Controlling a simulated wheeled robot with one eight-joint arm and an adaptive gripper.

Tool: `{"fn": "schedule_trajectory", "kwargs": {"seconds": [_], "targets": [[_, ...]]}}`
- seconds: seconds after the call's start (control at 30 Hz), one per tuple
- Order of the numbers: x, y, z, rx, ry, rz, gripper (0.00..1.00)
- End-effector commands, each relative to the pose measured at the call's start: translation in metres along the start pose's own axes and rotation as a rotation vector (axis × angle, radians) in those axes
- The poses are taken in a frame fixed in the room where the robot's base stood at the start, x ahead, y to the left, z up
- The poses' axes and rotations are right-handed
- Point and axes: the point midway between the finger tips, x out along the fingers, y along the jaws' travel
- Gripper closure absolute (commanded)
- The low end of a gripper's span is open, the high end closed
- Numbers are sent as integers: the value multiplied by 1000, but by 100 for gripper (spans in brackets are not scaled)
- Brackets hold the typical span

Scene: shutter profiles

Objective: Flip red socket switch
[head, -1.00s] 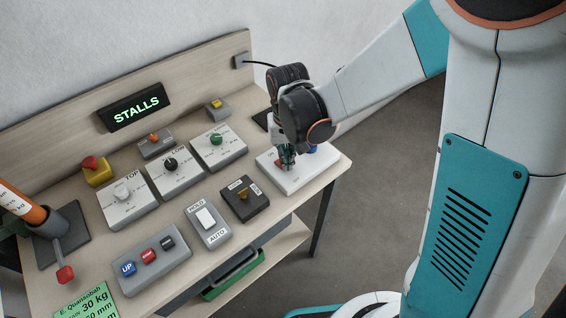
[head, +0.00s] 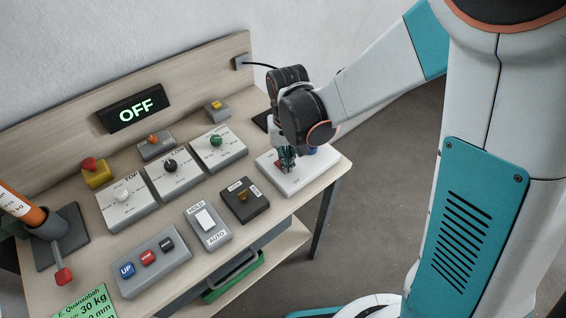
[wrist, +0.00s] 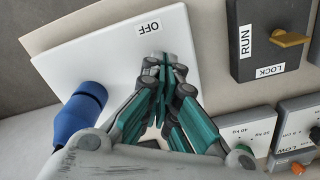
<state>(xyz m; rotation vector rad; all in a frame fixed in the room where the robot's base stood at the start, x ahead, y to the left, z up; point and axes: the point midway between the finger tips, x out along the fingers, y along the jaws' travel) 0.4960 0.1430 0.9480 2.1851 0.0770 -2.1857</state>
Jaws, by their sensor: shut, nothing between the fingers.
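The white socket panel (head: 309,178) lies at the right end of the bench, with a blue plug on it that shows in the wrist view (wrist: 80,112). An "OFF" label (wrist: 149,27) is visible on the panel. The red switch (head: 278,163) shows only as a bit of red beside my fingers in the head view; in the wrist view my fingers hide it. My gripper (head: 287,163) is shut and empty, pointing down at the panel over the switch; it also shows in the wrist view (wrist: 162,62). I cannot tell whether the fingertips touch the switch.
The display (head: 134,109) reads "OFF". The RUN/LOCK key box (head: 244,200), the HOLD/AUTO switch (head: 207,223) and the knob boxes (head: 174,170) stand close to the left of the panel.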

Motion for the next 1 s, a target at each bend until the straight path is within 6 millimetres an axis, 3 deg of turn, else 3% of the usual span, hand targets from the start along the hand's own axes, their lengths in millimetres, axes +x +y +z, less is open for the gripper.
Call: {"fn": "schedule_trajectory", "kwargs": {"seconds": [0.8,1.0], "targets": [[-62,0,0,0,0,0,100],[-64,0,0,0,0,0,100]]}}
